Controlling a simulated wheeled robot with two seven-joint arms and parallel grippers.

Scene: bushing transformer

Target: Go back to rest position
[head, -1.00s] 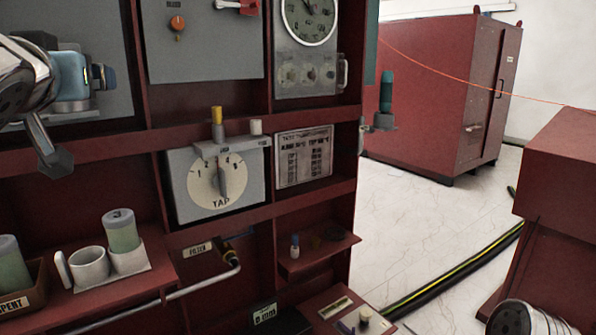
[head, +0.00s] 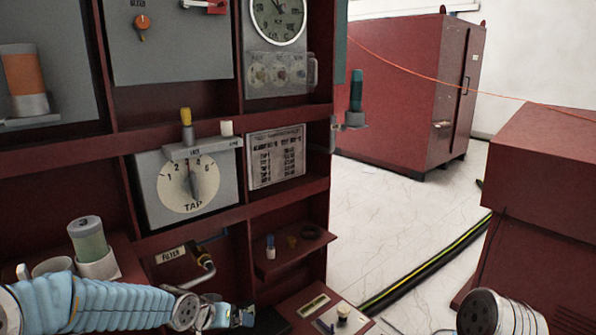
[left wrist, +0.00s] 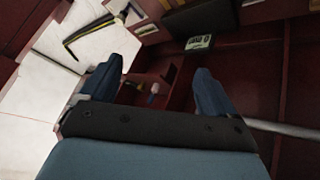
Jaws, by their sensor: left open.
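My left arm reaches in from the lower left of the head view, in front of the lower shelves of the red cabinet (head: 75,150). My left gripper (head: 240,317) is at the bottom of that view, near the cabinet's lower ledge. In the left wrist view the two blue fingers of my left gripper (left wrist: 157,85) stand apart with nothing held between them. A rounded part of my right arm shows at the lower right of the head view. My right gripper is out of sight.
A tap dial (head: 190,188), a gauge (head: 278,18) and a small side shelf (head: 290,258) are on the cabinet. A labelled jar (head: 88,240) stands close above my left arm. A red box (head: 540,190) is at right. Pale floor (head: 385,215) lies between.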

